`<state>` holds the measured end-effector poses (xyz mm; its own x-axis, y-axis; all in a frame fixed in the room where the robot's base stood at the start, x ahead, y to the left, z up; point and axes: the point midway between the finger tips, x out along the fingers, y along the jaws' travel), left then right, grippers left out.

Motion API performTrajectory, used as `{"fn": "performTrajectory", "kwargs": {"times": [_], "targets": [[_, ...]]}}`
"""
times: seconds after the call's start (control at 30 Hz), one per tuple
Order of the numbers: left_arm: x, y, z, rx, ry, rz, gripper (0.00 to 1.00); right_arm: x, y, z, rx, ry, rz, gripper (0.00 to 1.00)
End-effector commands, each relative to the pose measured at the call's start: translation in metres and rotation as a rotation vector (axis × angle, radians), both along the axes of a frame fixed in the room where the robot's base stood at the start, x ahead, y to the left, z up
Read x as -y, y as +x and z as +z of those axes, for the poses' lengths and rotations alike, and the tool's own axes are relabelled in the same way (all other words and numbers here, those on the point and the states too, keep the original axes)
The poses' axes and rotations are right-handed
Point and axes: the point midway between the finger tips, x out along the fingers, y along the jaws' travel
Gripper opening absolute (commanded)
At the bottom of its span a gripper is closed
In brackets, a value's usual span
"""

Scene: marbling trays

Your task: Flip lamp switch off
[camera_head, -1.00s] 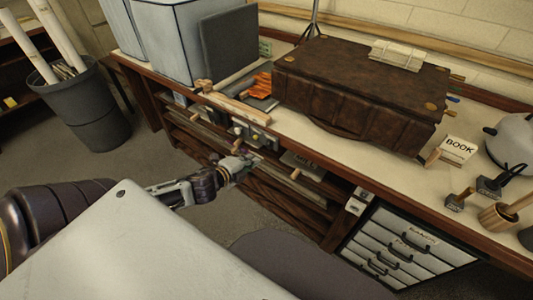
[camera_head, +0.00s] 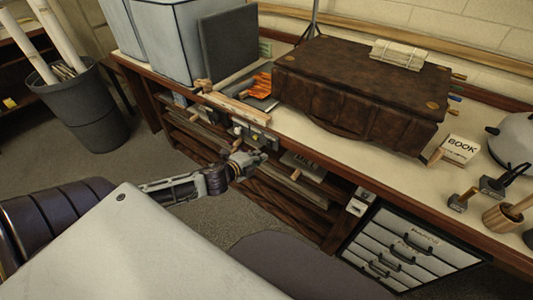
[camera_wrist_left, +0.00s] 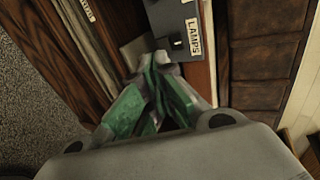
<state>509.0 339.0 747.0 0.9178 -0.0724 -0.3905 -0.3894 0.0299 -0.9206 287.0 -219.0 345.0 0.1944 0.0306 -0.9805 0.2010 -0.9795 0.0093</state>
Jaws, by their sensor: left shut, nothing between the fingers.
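In the left wrist view a grey switch box with a white LAMPS label (camera_wrist_left: 193,36) lies just beyond my fingertips. In the head view the left gripper (camera_head: 262,157) is in front of the bench's front edge, close below a grey box (camera_head: 255,136) there. My right gripper is out of view.
A large brown leather case (camera_head: 360,95) covers much of the bench top. Shelves fill the space under the bench, with a labelled drawer unit (camera_head: 405,250) to the right. A grey bin with rolls (camera_head: 90,105) stands at left. Floor is clear between bin and bench.

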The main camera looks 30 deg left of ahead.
Motion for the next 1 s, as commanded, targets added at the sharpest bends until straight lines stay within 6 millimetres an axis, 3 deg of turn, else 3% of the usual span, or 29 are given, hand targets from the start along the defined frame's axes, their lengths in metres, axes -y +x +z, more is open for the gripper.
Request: {"fn": "performTrajectory", "kwargs": {"times": [0.57,1.0], "targets": [[0.002,0.027,-0.011,0.001,0.001,0.001,0.00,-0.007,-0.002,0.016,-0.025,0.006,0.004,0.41],[0.003,0.046,-0.019,0.000,0.001,0.000,0.00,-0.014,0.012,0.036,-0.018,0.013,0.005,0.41]]}}
